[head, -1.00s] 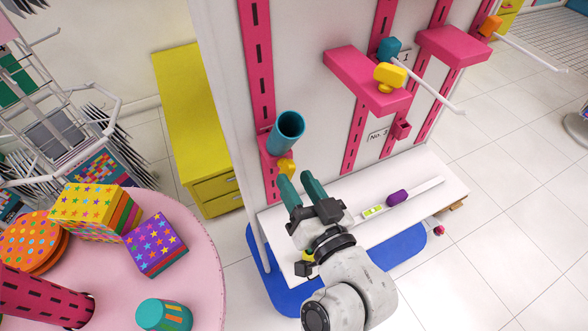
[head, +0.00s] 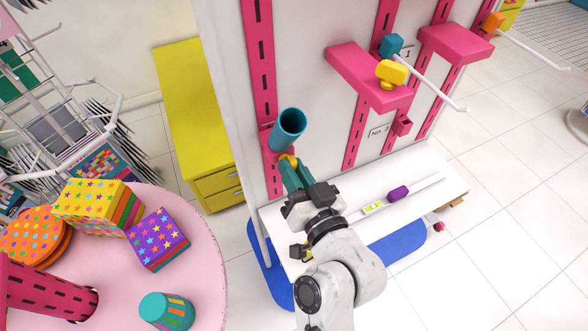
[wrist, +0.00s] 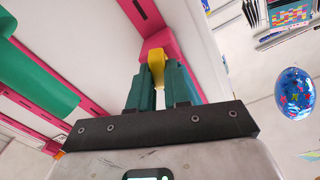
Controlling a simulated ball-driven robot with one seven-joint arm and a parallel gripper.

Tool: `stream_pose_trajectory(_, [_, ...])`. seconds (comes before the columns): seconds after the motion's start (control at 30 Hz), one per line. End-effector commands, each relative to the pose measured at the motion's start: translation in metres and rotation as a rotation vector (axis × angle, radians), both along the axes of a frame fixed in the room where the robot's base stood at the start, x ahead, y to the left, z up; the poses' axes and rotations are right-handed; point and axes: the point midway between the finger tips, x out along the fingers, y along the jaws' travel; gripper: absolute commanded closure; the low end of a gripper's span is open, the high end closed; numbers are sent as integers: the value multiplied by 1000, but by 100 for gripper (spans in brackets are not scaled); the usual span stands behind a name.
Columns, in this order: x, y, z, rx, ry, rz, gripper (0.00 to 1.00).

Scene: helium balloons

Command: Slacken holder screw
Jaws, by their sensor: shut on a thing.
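The holder screw, a yellow knob (head: 287,160), sits low on the pink holder (head: 270,148) below the open teal tube (head: 289,124). My gripper (head: 293,170) has its teal fingers on the knob. The wrist view shows the yellow knob (wrist: 157,58) between the two fingertips, against the pink holder (wrist: 161,41). The fingers are closed on it, and they partly hide it in the head view. The teal tube (wrist: 35,82) runs along the left of the wrist view.
A white shelf (head: 440,190) with a purple object (head: 398,192) and a white bar lies to the right of my arm. A pink round table (head: 206,262) with patterned boxes stands at the left. Pink brackets (head: 366,78) with another yellow knob (head: 391,73) jut out at upper right.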

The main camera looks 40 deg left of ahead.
Motion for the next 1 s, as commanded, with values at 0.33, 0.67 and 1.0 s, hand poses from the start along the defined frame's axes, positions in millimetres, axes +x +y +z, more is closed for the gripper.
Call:
stream_pose_trajectory(0.33, [1, 0, -4, -19, -47, -1, 100])
stream_pose_trajectory(0.67, [0, 0, -2, -94, -231, -2, 100])
stream_pose_trajectory(1.0, [-1, 0, 0, -103, -245, 0, 100])
